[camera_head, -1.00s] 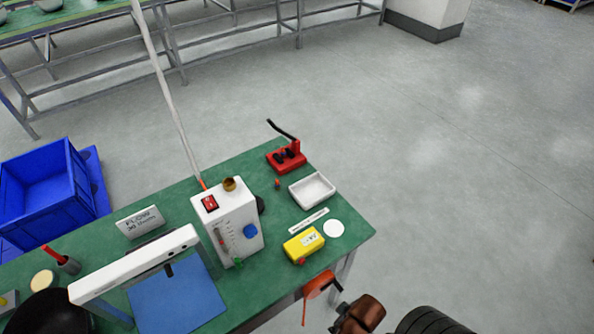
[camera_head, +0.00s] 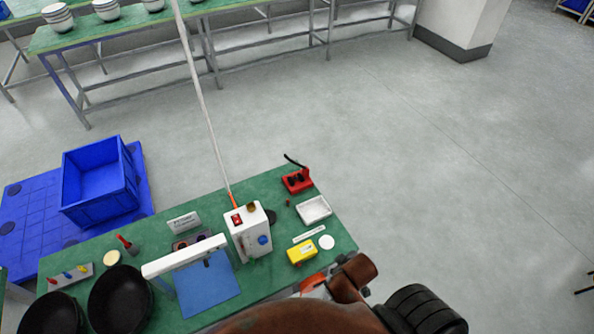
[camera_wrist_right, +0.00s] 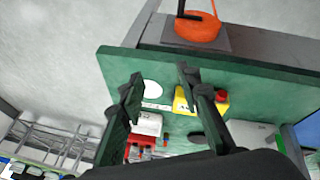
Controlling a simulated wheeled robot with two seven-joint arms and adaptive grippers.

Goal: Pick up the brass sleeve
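The brass sleeve (camera_head: 251,208) appears as a small brass-coloured round piece on top of the white box-shaped unit (camera_head: 256,241), beside its red switch. I cannot make it out in the right wrist view. My right gripper (camera_wrist_right: 160,84) is open and empty in the wrist view, its two dark fingers spread apart over the green table. Between and beyond the fingers lie a white disc (camera_wrist_right: 152,88) and a yellow box (camera_wrist_right: 181,102). In the head view my right arm comes in at the bottom right and its fingers are hidden. My left gripper is not in view.
The green table (camera_head: 150,253) also holds a red lever device (camera_head: 297,181), a white tray (camera_head: 314,209), a blue mat (camera_head: 208,284) under a white frame (camera_head: 185,256), and black round pans (camera_head: 120,301). A thin pole rises behind the white unit. A blue crate (camera_head: 98,185) stands left.

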